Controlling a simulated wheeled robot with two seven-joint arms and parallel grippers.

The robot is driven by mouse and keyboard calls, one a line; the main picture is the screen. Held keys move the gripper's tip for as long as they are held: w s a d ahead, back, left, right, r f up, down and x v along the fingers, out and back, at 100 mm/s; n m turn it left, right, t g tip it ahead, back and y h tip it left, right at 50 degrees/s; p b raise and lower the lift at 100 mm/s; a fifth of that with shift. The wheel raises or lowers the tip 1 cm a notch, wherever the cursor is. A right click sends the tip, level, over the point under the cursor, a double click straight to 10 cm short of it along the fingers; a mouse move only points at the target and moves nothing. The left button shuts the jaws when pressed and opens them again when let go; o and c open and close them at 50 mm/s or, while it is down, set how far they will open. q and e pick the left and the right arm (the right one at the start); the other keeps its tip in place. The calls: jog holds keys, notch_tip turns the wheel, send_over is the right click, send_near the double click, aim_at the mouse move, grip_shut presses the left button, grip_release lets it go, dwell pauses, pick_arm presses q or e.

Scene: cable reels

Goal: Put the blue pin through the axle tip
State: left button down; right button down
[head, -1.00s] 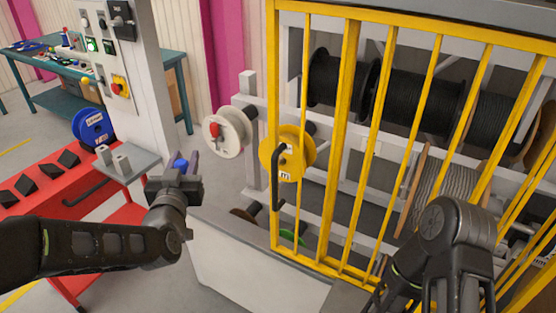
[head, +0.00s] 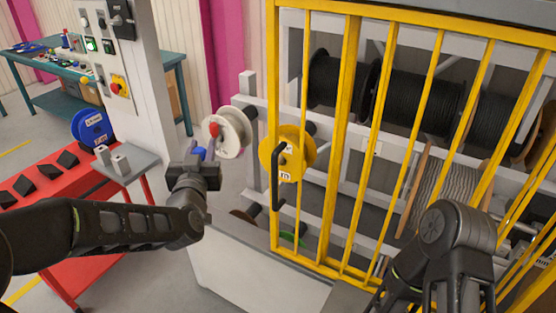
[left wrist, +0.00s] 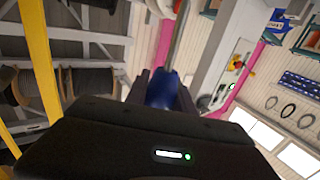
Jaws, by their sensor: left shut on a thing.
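The blue pin (head: 199,152) is between the fingers of my left gripper (head: 201,160), which is shut on it. In the left wrist view the blue body (left wrist: 162,90) shows between the two dark fingers. A grey rod (left wrist: 181,38) shows beyond it there; I cannot tell whether they touch. In the head view the pin is just left of and below a white reel (head: 238,136) with a red piece (head: 213,130) at its centre, where the axle tip seems to be. The pin looks outside the axle. My right arm is at lower right; its fingertips are not clear.
A yellow barred gate (head: 345,130) stands before the rack of black reels, with a yellow reel (head: 289,152) beside its left edge. A red cart (head: 60,215) with a blue reel (head: 92,127) and a grey control post (head: 140,80) stand at left.

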pick_arm(q)
jog(key=w+d, duration=0.6)
jog(key=w, duration=0.1)
jog(key=w+d+p, duration=0.1)
jog(key=w+d, duration=0.5)
jog(key=w, duration=0.1)
jog(key=w+d+f+p, duration=0.1)
jog(key=w+d, duration=0.5)
jog(key=w, duration=0.1)
jog(key=shift+w+d, duration=0.3)
jog(key=shift+r, duration=0.1)
dwell(2.9)
